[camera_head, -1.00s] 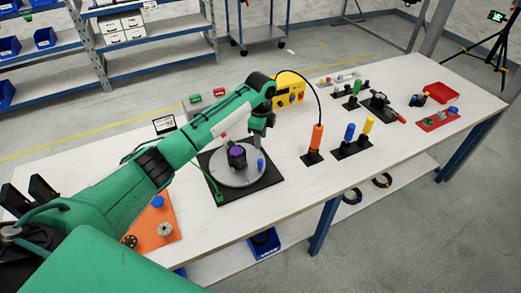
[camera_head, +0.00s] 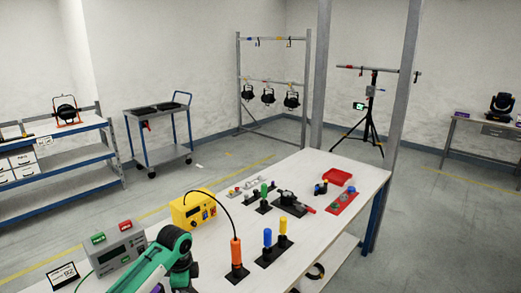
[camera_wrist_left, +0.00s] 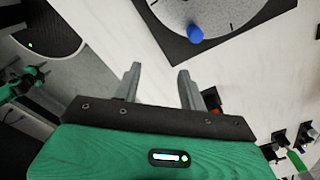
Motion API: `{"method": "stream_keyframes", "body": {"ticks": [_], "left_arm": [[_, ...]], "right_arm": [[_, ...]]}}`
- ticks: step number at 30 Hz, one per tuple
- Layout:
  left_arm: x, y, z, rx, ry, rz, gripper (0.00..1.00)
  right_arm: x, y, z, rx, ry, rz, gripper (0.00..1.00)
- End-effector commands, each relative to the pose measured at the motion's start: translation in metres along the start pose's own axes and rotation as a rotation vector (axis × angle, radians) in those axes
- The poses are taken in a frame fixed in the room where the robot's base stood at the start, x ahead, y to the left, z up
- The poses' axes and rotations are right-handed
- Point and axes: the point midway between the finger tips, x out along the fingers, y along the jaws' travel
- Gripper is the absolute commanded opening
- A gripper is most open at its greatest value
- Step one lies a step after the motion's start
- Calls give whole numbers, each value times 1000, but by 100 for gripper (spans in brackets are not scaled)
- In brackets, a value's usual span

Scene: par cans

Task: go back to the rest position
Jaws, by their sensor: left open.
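My left gripper (camera_wrist_left: 157,85) shows in the left wrist view with its two grey fingers apart and nothing between them. It is above the white table (camera_wrist_left: 225,60), near the round grey plate on a black mat (camera_wrist_left: 190,50). A blue knob (camera_wrist_left: 195,33) stands at the plate's edge, beyond the fingers. In the head view my green left arm (camera_head: 150,268) reaches in at the bottom, and its gripper is below the frame. My right gripper is in neither view.
On the table stand a grey box with red and green buttons (camera_head: 118,250), a yellow unit (camera_head: 194,211), an orange tool (camera_head: 236,254), blue and yellow handles (camera_head: 282,225) and a red tray (camera_head: 337,177). A cart (camera_head: 160,135) and a tripod (camera_head: 370,110) stand on the floor beyond.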

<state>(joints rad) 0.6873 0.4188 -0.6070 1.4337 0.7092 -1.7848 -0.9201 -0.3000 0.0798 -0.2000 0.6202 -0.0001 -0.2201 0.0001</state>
Motion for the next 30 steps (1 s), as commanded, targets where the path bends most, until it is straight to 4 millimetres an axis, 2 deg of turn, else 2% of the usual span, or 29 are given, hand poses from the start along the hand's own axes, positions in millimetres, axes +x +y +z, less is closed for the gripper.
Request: {"method": "stream_keyframes", "body": {"ticks": [1, 6, 13, 20, 27, 30], "left_arm": [[16, 20, -9, -21, 16, -1, 42], [49, 76, -29, -131, 66, -25, 42], [74, 150, -40, -327, 137, -57, 42], [79, 221, -32, -571, 195, -90, 42], [67, 289, -5, -857, 225, -133, 42], [59, 308, 7, -952, 229, -153, 42]], "right_arm": [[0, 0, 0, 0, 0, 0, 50], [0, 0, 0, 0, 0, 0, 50], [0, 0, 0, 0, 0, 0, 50], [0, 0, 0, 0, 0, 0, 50], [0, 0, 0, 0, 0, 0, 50], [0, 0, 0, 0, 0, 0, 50]]}}
